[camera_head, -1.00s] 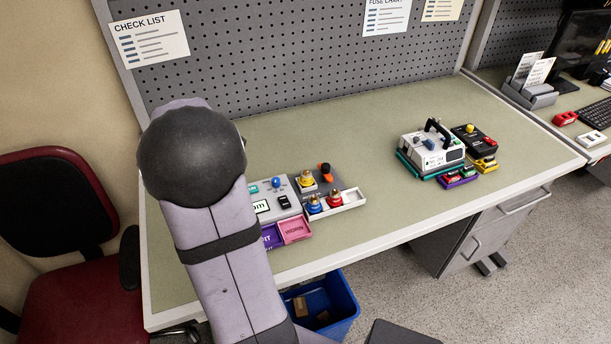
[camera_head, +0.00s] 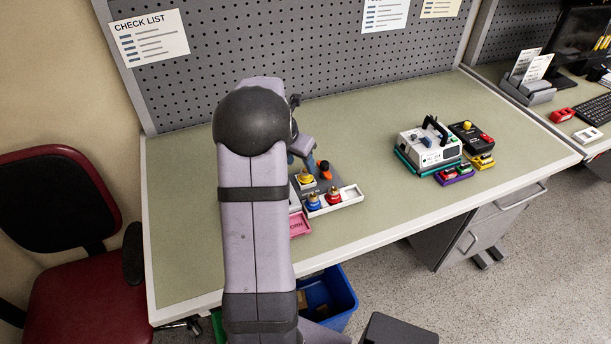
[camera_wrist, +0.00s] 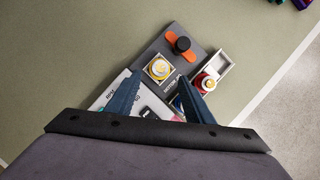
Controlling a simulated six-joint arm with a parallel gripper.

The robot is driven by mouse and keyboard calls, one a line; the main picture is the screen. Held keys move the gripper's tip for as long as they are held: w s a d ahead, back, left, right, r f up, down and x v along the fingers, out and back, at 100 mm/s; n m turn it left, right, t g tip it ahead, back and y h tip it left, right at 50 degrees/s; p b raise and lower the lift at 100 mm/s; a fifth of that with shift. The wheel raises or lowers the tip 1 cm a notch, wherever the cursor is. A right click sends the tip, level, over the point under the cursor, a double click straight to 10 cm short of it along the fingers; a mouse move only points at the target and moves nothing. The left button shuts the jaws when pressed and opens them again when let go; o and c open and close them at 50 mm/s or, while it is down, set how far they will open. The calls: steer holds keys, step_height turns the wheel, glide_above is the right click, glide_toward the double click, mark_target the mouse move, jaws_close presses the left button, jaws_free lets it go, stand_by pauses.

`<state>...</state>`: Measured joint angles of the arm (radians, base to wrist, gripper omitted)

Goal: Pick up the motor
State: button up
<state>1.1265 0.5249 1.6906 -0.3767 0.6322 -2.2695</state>
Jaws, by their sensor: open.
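My gripper (camera_wrist: 159,78) is open, with its two dark blue fingers apart above the dark grey tray (camera_wrist: 205,55). A yellow round motor-like piece (camera_wrist: 158,68) sits in a square holder, showing between and just beyond the fingertips. A red one (camera_wrist: 204,83) is right of the right finger. A blue one (camera_wrist: 177,103) is partly hidden behind that finger. In the head view the yellow (camera_head: 306,176), blue (camera_head: 313,202) and red (camera_head: 334,195) pieces stand upright; my gripper (camera_head: 309,163) is mostly hidden behind my arm. I cannot tell which piece is the motor.
An orange part with a black knob (camera_wrist: 181,44) lies beside the yellow piece. A white box (camera_wrist: 222,68) borders the red piece. A light grey labelled unit (camera_wrist: 118,90) lies under the left finger. A white pump (camera_head: 430,146) stands to the right, with clear bench between.

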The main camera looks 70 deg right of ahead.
mark_target(305, 170)
steer(key=shift+d+p+x, duration=0.15)
steer(key=shift+p+x, duration=0.4)
steer(key=shift+x, duration=0.8)
steer(key=shift+d+p+x, duration=0.15)
steer(key=shift+p+x, duration=0.35)
steer(key=shift+x, duration=0.8)
steer(key=shift+r, duration=0.1)
jaws_close()
